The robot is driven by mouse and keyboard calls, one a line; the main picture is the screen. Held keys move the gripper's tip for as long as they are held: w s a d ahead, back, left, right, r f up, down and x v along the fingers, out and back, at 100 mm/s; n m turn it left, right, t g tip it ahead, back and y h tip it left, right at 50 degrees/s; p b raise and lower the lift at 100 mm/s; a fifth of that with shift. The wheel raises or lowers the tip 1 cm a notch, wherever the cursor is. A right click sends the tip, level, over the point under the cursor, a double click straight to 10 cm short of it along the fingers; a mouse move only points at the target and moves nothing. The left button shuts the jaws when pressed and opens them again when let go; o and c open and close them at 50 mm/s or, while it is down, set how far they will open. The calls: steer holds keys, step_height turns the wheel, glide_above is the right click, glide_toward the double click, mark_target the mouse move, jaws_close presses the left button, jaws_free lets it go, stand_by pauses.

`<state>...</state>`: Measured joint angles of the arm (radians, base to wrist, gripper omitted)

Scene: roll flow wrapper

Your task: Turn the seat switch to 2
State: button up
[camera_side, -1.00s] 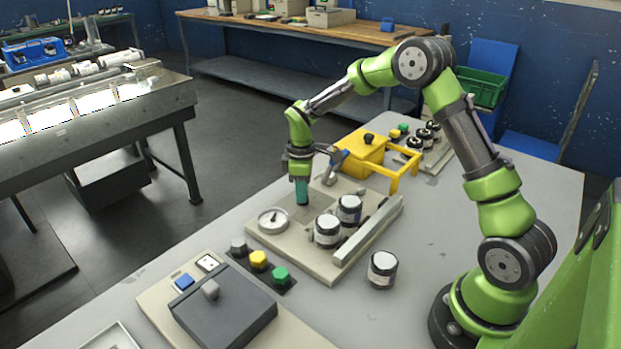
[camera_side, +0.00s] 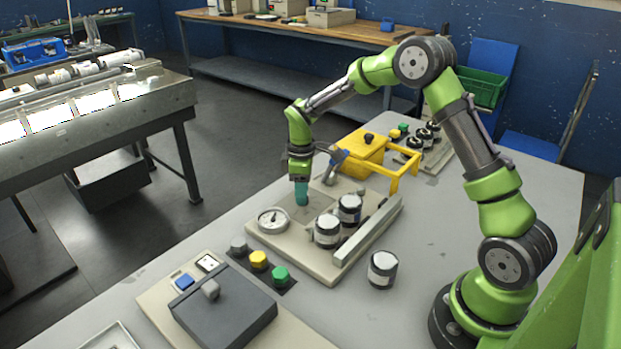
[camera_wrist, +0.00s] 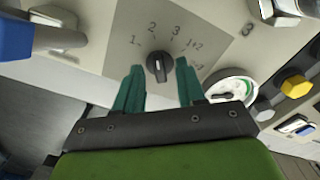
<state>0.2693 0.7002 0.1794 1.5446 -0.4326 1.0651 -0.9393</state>
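The seat switch (camera_wrist: 158,66) is a black rotary knob with a pale mark on its face. It sits on a grey plate (camera_wrist: 212,16) printed with 1, 2, 3 and further labels such as 1+2 around it. I cannot tell clearly which label the knob points to. My gripper (camera_wrist: 159,66) is open, with its two teal fingers on either side of the knob and a visible gap to each side. In the side view, my gripper (camera_side: 301,201) points down at the panel (camera_side: 291,258), and its fingers hide the knob.
A round gauge (camera_side: 273,220) lies close by on the panel. Two jar-like cylinders (camera_side: 327,231) and a raised rail (camera_side: 368,231) stand to the right. A blue-handled lever (camera_side: 336,160) and a yellow box with frame (camera_side: 362,151) stand just behind my gripper.

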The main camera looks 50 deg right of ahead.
step_height(320, 180, up, 17)
steer(key=shift+f, duration=0.2)
stand_by(0.4)
